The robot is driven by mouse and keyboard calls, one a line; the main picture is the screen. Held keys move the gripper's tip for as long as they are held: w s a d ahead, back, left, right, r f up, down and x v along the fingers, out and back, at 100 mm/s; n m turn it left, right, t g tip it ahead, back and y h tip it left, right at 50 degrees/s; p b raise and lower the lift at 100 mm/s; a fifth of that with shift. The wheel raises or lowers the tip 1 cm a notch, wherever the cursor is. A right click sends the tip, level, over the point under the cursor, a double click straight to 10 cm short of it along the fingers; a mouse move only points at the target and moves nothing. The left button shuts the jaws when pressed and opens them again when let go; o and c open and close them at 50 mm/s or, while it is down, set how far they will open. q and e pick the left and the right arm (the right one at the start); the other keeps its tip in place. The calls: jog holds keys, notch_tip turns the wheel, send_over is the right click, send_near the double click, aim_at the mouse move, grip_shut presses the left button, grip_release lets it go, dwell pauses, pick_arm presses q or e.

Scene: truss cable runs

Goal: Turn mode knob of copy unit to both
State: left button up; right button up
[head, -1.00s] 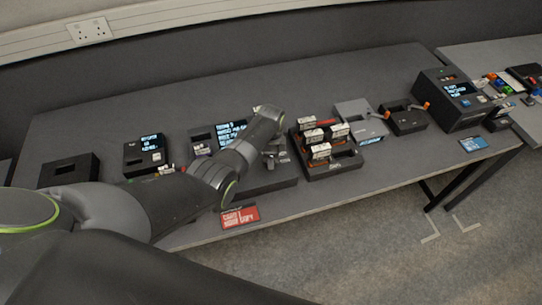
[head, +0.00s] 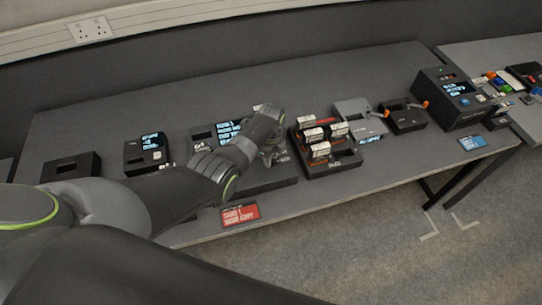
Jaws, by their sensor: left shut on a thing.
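The copy unit (head: 277,182) is a dark box with a lit screen (head: 228,130), near the front middle of the table behind a red label plate (head: 240,214). My left arm reaches across it from the left. My left gripper (head: 270,156) points down at the right part of the unit's top and is shut on a small part there, where the mode knob is. The knob is hidden behind the gripper and wrist, so its setting cannot be read. My right gripper is not in view.
A rack (head: 333,167) with several white-labelled cartridges stands close to the right of the gripper. A small screen unit (head: 147,152) and a black tray (head: 71,167) are at left. A tall black unit (head: 446,98) is at right. The table's back strip is clear.

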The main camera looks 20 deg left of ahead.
pick_arm(q)
jog(key=o, duration=1)
jog(key=shift+r, duration=0.45)
notch_tip(320, 180, up, 17)
jog(key=shift+f+b, duration=0.2)
jog(key=shift+b, duration=0.25)
jog(key=shift+f, duration=0.1)
